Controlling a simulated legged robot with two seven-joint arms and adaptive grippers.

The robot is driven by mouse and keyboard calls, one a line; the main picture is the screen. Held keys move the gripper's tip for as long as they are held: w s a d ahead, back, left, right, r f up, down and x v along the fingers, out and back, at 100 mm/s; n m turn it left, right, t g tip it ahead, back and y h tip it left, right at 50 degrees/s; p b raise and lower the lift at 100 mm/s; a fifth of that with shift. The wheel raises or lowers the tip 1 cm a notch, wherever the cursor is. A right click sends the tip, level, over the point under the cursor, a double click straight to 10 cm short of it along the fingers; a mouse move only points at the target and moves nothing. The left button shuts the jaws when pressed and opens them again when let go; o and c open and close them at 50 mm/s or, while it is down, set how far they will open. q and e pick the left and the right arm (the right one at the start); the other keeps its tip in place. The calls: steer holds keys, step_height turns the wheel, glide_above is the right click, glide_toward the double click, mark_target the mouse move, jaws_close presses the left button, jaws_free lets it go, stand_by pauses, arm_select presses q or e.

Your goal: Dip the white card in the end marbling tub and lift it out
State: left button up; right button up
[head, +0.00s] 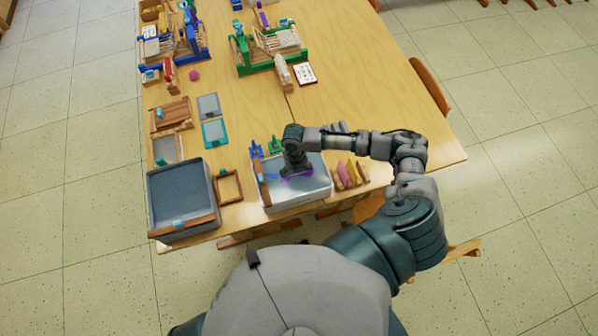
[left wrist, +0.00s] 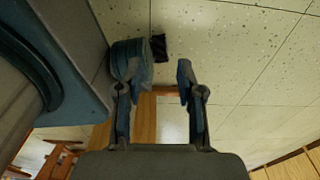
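A grey marbling tub (head: 318,192) with a pale bath streaked blue and purple stands at the table's front edge in the head view. My right gripper (head: 296,170) points down over this bath. Its wrist hides the fingertips, so I cannot tell whether they are open or what they hold. I cannot make out a white card as a separate thing; it may be hidden under the gripper or blend with the pale bath. My left gripper is outside the head view. In the left wrist view my left gripper (left wrist: 155,82) is open, with nothing between its fingers.
A larger grey tub (head: 178,192) stands at the table's left front corner, with a wooden frame (head: 229,186) beside it. Pink and yellow items (head: 349,174) stand right of the marbling tub. Small looms (head: 268,48) stand farther back. The table's right side (head: 370,85) is clear.

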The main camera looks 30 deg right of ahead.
steer(key=shift+a+r, duration=0.2)
steer(key=shift+a, duration=0.6)
steer(key=shift+d+r+p, duration=0.2)
steer(key=shift+d+p, duration=0.1)
steer(key=shift+d, duration=0.15)
steer(key=shift+d+r+p, duration=0.55)
steer(key=shift+r+p, duration=0.05)
steer(key=shift+p, duration=0.15)
steer(key=shift+a+r, duration=0.1)
steer(key=shift+r, duration=0.15)
steer(key=shift+a+r+p, duration=0.15)
steer(key=shift+r+p, duration=0.1)
steer(key=shift+p, duration=0.2)
arm_select(q)
step_height(320, 180, up, 10)
steer(key=a+p, duration=0.1)
steer(key=p, duration=0.6)
steer(key=shift+w+a+r, duration=0.15)
steer(key=shift+w+a, duration=0.05)
steer(key=shift+w, duration=0.05)
arm_select(e)
step_height(320, 180, up, 8)
steer(key=shift+f, duration=0.25)
